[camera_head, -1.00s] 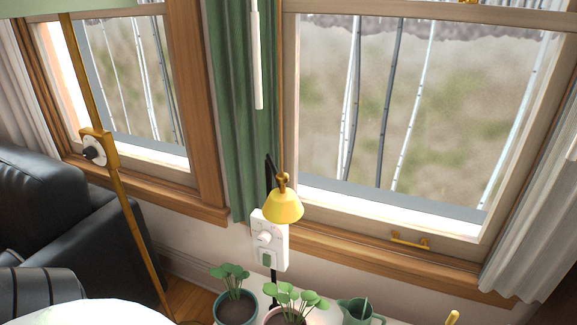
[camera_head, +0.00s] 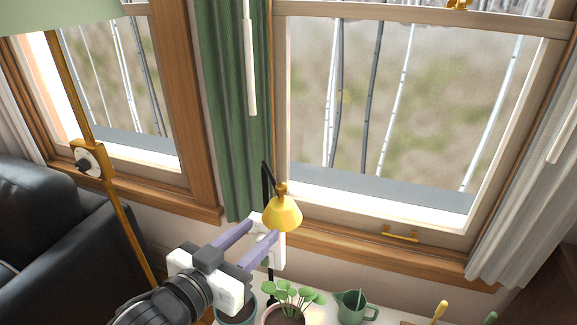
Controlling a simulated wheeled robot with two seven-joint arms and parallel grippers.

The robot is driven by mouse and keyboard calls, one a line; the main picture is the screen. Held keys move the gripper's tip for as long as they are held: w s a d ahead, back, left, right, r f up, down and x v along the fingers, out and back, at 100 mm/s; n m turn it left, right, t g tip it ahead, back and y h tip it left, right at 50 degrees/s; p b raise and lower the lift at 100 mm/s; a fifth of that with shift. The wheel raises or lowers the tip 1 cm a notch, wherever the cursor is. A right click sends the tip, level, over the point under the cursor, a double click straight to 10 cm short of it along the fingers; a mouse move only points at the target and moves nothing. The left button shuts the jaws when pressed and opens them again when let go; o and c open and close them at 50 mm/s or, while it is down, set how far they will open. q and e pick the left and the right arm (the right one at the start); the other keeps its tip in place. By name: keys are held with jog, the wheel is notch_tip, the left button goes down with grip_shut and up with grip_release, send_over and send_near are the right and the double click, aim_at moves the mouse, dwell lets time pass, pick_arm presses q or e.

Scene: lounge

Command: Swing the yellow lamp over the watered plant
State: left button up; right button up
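The yellow lamp (camera_head: 283,214) hangs from a black arm (camera_head: 267,182) in front of the window wall, shade facing down. Below it a leafy plant (camera_head: 292,295) stands in a pinkish pot. A second pot, green (camera_head: 236,308), stands left of it, mostly hidden by my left gripper. I cannot tell which plant is watered. My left gripper (camera_head: 263,229) is open, its two purple fingers spread apart and reaching toward the lamp's lower left. Whether a finger touches the shade is unclear. My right gripper is out of view.
A green watering can (camera_head: 355,306) stands right of the plants on a pale tabletop. A brass floor lamp (camera_head: 118,205) and a black armchair (camera_head: 60,245) are at left.

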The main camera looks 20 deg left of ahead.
aim_at(278, 193)
pick_arm(q)
jog(key=r, duration=0.2)
jog(key=w+d+r+t+h, duration=0.1)
jog(key=r, duration=0.1)
jog(key=r+t, duration=0.1)
jog(key=r, duration=0.1)
jog(key=shift+w+d+m+h, duration=0.2)
jog(key=shift+w+m+h, duration=0.15)
jog(key=shift+m+h, duration=0.05)
jog(key=x, duration=0.9)
jog(key=shift+w+d+f+p, duration=0.15)
jog(key=shift+w+f+p, duration=0.05)
jog(key=shift+w+p, duration=0.2)
jog(key=shift+c, duration=0.2)
grip_shut()
